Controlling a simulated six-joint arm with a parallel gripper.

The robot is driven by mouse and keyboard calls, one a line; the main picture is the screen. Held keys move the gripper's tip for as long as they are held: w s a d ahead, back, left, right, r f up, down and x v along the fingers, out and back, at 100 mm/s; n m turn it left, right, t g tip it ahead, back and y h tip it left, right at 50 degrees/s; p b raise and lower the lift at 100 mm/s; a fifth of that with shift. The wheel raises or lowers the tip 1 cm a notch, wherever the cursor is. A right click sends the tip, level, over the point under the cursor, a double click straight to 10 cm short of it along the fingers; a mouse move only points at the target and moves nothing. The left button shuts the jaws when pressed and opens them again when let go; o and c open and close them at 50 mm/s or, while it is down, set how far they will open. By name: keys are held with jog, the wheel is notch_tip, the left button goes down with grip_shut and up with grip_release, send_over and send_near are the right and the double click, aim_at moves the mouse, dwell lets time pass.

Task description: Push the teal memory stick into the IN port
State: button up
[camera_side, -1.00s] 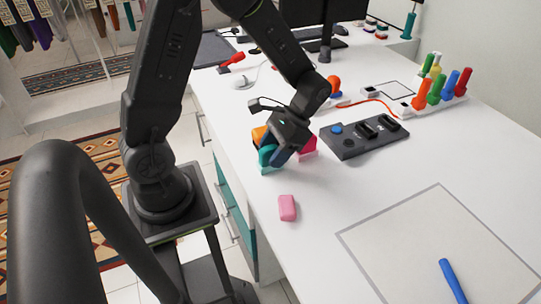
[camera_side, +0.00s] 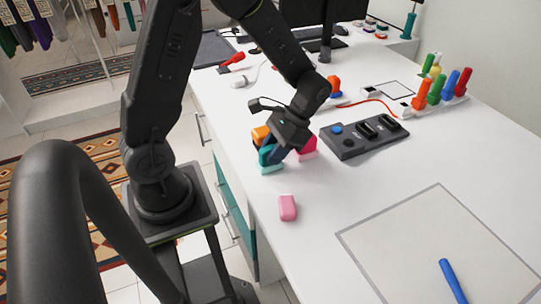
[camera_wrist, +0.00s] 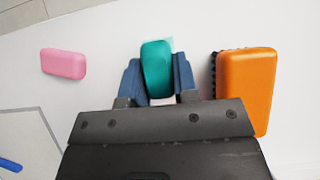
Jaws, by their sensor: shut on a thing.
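The teal memory stick (camera_wrist: 156,68) is between the two blue fingers of my gripper (camera_wrist: 157,80) in the wrist view, and the fingers are shut on it. In the side view the teal stick (camera_side: 266,154) shows low beside my gripper (camera_side: 278,155), close to the white table top. A pale piece shows at its lower end, and I cannot tell whether it touches the table. The dark port block (camera_side: 364,138) lies to the right of my gripper, with several slots and a blue button on top. I cannot read which port is IN.
An orange block (camera_wrist: 246,85) stands close to the right of my gripper in the wrist view. A pink eraser-like block (camera_side: 287,207) lies in front. The table between it and the grey-framed mat (camera_side: 420,225) is clear.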

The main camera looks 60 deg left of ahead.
grip_shut()
jog(key=shift+r, duration=1.3)
dwell(0.9)
jog(key=shift+r, duration=1.9)
dwell(0.4)
